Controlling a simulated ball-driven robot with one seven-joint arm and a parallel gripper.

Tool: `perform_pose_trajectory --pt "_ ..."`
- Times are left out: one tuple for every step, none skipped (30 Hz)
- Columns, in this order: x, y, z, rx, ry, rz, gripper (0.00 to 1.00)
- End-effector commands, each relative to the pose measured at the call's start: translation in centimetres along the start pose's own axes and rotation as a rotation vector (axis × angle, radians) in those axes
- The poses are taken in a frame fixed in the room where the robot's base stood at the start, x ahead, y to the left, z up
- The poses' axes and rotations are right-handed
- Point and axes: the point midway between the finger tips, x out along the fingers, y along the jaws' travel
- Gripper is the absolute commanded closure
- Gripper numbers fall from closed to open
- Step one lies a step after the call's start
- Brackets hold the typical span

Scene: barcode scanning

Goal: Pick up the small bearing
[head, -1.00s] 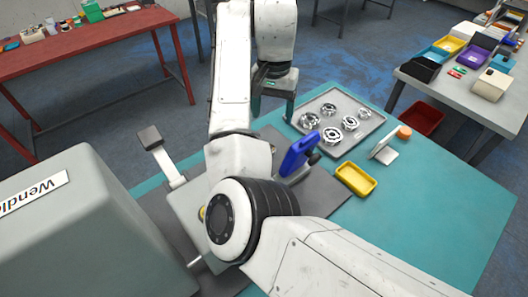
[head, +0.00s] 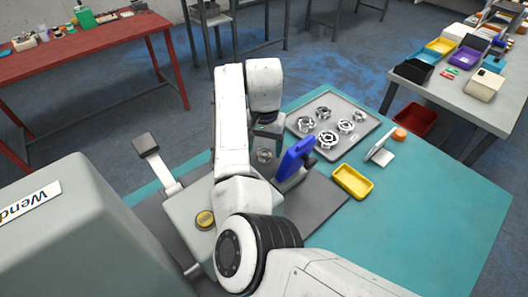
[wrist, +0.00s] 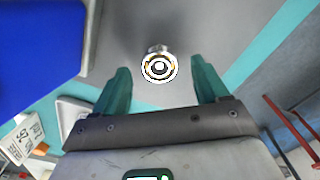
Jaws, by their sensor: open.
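The small bearing, a shiny metal ring (head: 265,155), sits alone on the grey plate beside the blue scanner (head: 297,158) in the head view. In the wrist view, the bearing (wrist: 158,67) shows in line with the gap between the two teal fingertips. My gripper (wrist: 160,72) is open, with one finger on each side of the bearing in that picture and nothing held. In the head view my gripper (head: 266,143) points down just above the bearing; how much height is left between them is hard to tell.
A grey tray (head: 367,112) with several larger metal bearings stands behind and to the right. The scanner stands close to my gripper. The table's front right is clear.

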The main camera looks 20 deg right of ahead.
Motion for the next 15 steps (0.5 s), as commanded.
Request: perform_pose_trajectory --pt "0.45 0.02 0.05 -0.001 -0.001 0.001 0.26" --pt "0.65 0.03 0.06 -0.001 -0.002 0.001 0.26" --pt "0.83 0.03 0.06 -0.001 -0.001 0.001 0.26" --pt "0.91 0.02 0.05 0.000 -0.001 0.000 0.26" --pt "0.96 0.02 0.04 0.000 0.000 0.000 0.26" --pt "0.98 0.02 0.03 0.000 0.000 0.000 0.26" --pt "0.98 0.02 0.03 0.000 0.000 0.000 0.26" --pt "0.98 0.02 0.03 0.000 0.000 0.000 0.26" --pt "0.97 0.02 0.03 0.000 0.000 0.000 0.26" --pt "0.97 0.02 0.03 0.000 0.000 0.000 0.26" --pt "0.96 0.01 0.03 0.000 0.000 0.000 0.29" --pt "0.96 0.02 0.03 0.000 0.000 0.000 0.33" --pt "0.95 0.01 0.03 0.000 0.000 0.000 0.36" --pt "0.95 0.01 0.03 0.000 0.000 0.000 0.39" --pt "0.94 0.01 0.03 0.000 0.000 0.000 0.43"
